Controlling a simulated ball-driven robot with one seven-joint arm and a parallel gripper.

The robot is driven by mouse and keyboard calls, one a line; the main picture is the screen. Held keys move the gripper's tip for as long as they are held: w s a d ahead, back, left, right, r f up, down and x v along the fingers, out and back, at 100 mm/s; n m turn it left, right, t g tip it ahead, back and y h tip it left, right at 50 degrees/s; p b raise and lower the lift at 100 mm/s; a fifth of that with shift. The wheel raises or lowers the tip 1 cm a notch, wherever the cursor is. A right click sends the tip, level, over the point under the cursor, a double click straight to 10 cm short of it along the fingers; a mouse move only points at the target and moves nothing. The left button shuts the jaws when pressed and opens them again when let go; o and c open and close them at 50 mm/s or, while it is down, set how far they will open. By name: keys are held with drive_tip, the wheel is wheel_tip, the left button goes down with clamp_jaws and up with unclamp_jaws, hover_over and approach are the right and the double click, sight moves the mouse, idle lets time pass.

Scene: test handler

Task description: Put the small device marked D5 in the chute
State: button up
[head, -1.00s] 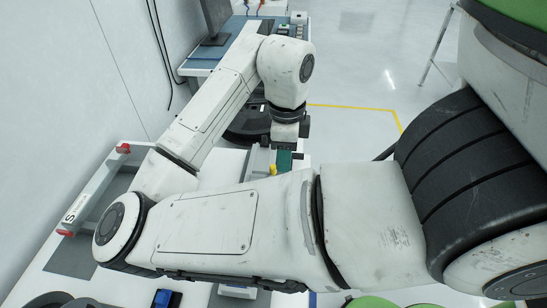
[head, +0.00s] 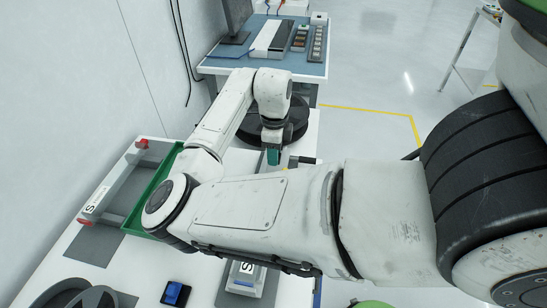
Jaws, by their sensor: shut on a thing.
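My gripper (head: 272,143) points down over the far part of the white table, beyond my forearm. It is shut on a small teal device (head: 273,157), of which only a little shows. No D5 mark can be read on it from here. A pale grey part with a bit of yellow shows just below and beside the gripper, mostly behind my arm. I cannot tell whether this is the chute, or whether the device touches it.
A green tray (head: 154,196) and a grey fixture with red ends (head: 113,190) lie at the left. A blue button (head: 175,293) and a labelled grey unit (head: 245,275) are at the front. A blue-topped bench (head: 226,68) with a monitor stands behind.

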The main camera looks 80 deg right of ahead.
drive_tip(key=shift+w+d+f, duration=0.1)
drive_tip(key=shift+d+f, duration=0.05)
drive_tip(key=shift+f, duration=1.7)
drive_tip(key=shift+f, duration=0.15)
drive_tip(key=o, duration=0.7)
wheel_tip(320, 180, up, 12)
drive_tip(key=shift+r+b, duration=0.2)
drive_tip(key=shift+b, duration=0.3)
